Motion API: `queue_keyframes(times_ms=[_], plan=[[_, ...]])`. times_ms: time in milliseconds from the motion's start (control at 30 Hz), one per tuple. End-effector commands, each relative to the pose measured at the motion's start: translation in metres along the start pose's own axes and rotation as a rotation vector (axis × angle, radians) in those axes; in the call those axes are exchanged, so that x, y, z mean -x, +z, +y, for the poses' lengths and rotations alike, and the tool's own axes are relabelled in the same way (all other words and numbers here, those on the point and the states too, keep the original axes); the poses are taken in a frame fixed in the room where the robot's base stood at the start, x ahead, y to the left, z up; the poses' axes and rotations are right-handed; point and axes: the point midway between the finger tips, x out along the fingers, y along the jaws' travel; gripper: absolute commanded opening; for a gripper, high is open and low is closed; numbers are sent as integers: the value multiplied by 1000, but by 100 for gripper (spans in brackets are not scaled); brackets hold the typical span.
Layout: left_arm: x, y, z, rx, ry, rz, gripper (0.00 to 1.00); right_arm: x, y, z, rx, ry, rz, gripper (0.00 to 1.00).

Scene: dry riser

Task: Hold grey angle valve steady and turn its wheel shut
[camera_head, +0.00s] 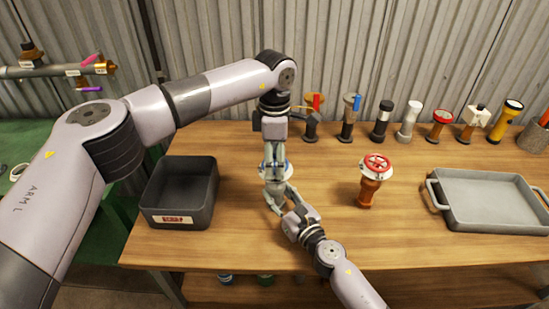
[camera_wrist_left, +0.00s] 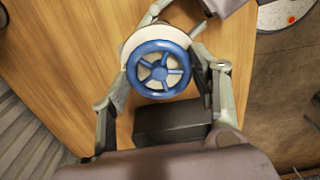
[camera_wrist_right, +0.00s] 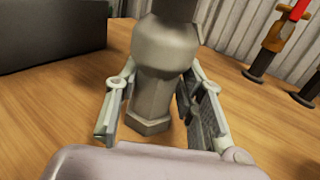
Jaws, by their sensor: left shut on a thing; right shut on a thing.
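The grey angle valve (camera_wrist_right: 152,85) stands upright on the table, its body filling the middle of the right wrist view. Its blue wheel (camera_wrist_left: 159,69) faces up in the left wrist view, above a pale round flange. My left gripper (camera_wrist_left: 160,62) comes down from above with its fingers on both sides of the wheel, shut on it. My right gripper (camera_wrist_right: 153,88) comes in low from the front and is shut on the valve body, one finger on each side. In the head view the valve is mostly hidden by my two grippers (camera_head: 273,172).
A dark grey bin (camera_head: 178,222) stands left of the valve. A red-wheeled orange valve (camera_head: 371,185) stands to the right, and a grey tray (camera_head: 490,222) lies further right. Several valves and torches line the back, including a yellow torch (camera_head: 505,122).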

Motion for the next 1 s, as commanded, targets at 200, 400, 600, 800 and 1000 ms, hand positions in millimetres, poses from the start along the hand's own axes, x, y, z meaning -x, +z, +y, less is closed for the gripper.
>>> queue_keyframes(times_ms=[200,400,600,800,1000], plan=[[0,1,0,-204,1,-2,28,0,0,1,4,2,-1,0],[0,1,1,-394,3,-2,28,0,0,1,4,2,-1,0],[0,1,2,-583,5,-2,28,0,0,1,5,3,-1,0],[0,1,3,-772,7,-1,28,0,0,2,5,4,-1,0],[0,1,4,-962,9,0,28,0,0,2,6,5,-1,0]])
